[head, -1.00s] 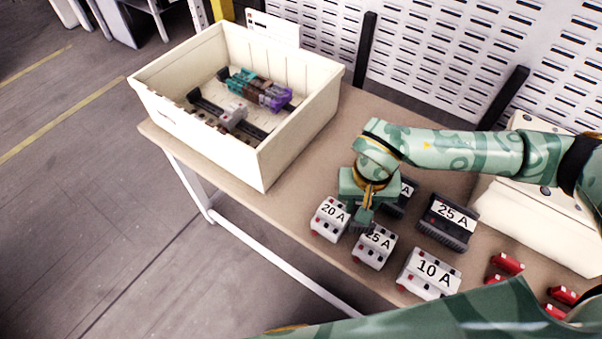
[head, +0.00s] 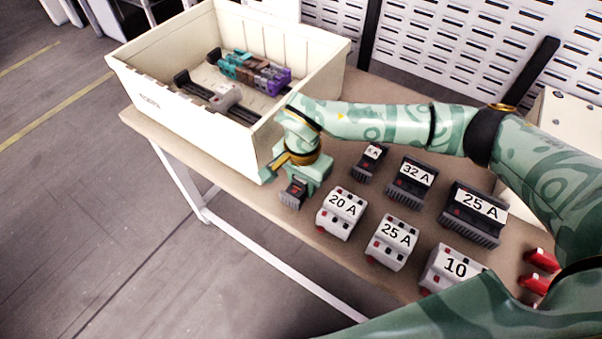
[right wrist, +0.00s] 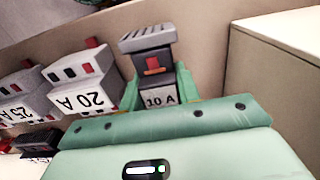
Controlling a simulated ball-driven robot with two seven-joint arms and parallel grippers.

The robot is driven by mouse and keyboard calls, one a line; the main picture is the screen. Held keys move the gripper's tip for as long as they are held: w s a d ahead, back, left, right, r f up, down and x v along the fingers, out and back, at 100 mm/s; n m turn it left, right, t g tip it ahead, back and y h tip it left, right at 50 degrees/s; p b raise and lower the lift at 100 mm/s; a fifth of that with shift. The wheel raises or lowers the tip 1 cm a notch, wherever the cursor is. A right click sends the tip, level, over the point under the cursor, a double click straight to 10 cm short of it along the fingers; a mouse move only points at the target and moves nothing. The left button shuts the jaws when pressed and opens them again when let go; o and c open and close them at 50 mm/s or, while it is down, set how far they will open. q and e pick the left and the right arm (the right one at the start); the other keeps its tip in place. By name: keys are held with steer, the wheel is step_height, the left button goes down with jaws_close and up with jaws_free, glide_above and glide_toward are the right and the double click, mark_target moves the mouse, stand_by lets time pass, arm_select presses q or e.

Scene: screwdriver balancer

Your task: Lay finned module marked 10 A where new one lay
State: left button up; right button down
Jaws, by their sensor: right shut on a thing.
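My right gripper (head: 297,182) is shut on a dark finned module (head: 293,193) near the table's front edge, left of the grey 20 A module (head: 342,212). In the right wrist view the finned module (right wrist: 146,40) sits between the fingers of my right gripper (right wrist: 156,88), its label reading 10 A. Bare table lies around it; I cannot tell whether it touches the table. A white bin (head: 180,125) stands behind and left of it. Inside, a grey module (head: 225,96) sits on a dark rail, with teal, brown and purple modules (head: 255,72) behind. My left gripper is out of view.
Grey modules marked 25 A (head: 392,242) and 10 (head: 452,268) continue the front row. Dark finned modules, a small one (head: 369,162), 32 A (head: 411,182) and 25 A (head: 473,212), stand behind. Red pieces (head: 540,260) lie at the right. The bin wall is close to my right gripper.

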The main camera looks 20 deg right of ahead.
steer(key=shift+f, duration=0.7)
steer(key=c, duration=0.9)
jaws_free()
step_height(320, 180, up, 16)
steer(key=p, duration=0.3)
steer(key=shift+r+p, duration=0.2)
steer(key=shift+p, duration=0.15)
